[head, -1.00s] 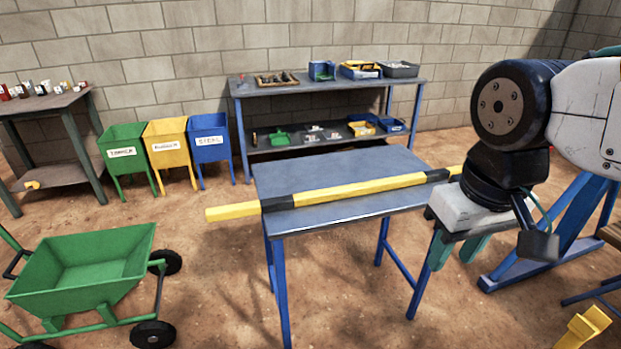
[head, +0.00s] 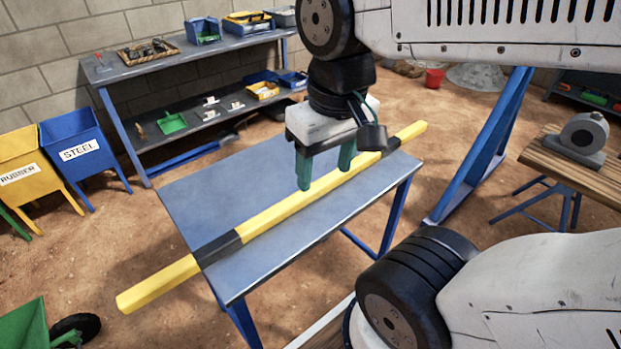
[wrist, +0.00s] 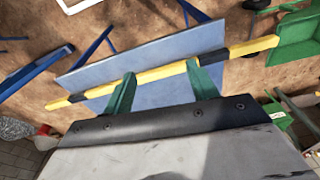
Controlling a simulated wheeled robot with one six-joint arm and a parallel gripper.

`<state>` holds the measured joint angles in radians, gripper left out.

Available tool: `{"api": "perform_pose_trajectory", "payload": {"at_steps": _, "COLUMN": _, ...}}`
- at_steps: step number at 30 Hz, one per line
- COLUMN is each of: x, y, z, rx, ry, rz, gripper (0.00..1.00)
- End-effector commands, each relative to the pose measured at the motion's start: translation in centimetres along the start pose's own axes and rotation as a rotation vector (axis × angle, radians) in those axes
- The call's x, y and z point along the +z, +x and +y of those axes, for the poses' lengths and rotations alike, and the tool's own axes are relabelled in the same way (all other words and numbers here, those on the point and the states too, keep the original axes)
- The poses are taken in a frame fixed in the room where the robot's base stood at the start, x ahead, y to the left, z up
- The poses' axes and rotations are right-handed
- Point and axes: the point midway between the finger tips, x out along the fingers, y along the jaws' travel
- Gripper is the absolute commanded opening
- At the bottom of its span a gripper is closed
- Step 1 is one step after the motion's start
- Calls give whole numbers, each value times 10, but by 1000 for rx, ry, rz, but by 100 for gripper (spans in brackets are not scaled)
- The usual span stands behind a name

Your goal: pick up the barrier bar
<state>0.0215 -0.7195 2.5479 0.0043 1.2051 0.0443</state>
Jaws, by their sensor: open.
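The barrier bar (head: 275,211) is a long yellow bar with two dark bands. It lies across the blue-grey table (head: 205,190), and its ends overhang the table. In the wrist view the bar (wrist: 162,73) runs across the upper picture. My gripper (head: 325,178) has two green fingers, open and empty, pointing down at the bar's middle-to-right stretch. In the wrist view the fingers of my gripper (wrist: 161,70) look spaced along the bar's length, not one on each side. I cannot tell the height left above the bar.
A workbench with bins (head: 185,55) stands behind the table by the wall. The yellow bin (head: 25,165) and blue bin (head: 82,150) are at left, and a green cart (head: 25,328) at lower left. A wooden table (head: 570,160) with a grey machine part is at right.

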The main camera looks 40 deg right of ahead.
Motion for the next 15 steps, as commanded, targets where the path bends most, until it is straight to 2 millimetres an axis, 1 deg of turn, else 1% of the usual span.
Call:
{"api": "perform_pose_trajectory", "payload": {"at_steps": 5, "x": -45, "y": 23, "z": 14, "rx": -13, "ry": 270, "rz": -45, "gripper": 58}}
{"api": "perform_pose_trajectory", "payload": {"at_steps": 6, "x": -58, "y": 31, "z": 19, "rx": -17, "ry": 351, "rz": -56, "gripper": 58}}
{"api": "perform_pose_trajectory", "payload": {"at_steps": 8, "x": -76, "y": 45, "z": 29, "rx": -20, "ry": 480, "rz": -73, "gripper": 58}}
{"api": "perform_pose_trajectory", "payload": {"at_steps": 9, "x": -88, "y": 55, "z": 36, "rx": -22, "ry": 564, "rz": -82, "gripper": 58}}
{"api": "perform_pose_trajectory", "payload": {"at_steps": 11, "x": -105, "y": 72, "z": 48, "rx": -24, "ry": 692, "rz": -98, "gripper": 58}}
{"api": "perform_pose_trajectory", "payload": {"at_steps": 12, "x": -115, "y": 84, "z": 57, "rx": -24, "ry": 777, "rz": -108, "gripper": 58}}
{"api": "perform_pose_trajectory", "payload": {"at_steps": 14, "x": -129, "y": 103, "z": 72, "rx": -23, "ry": 902, "rz": -122, "gripper": 58}}
{"api": "perform_pose_trajectory", "payload": {"at_steps": 15, "x": -137, "y": 116, "z": 81, "rx": -22, "ry": 985, "rz": -132, "gripper": 58}}
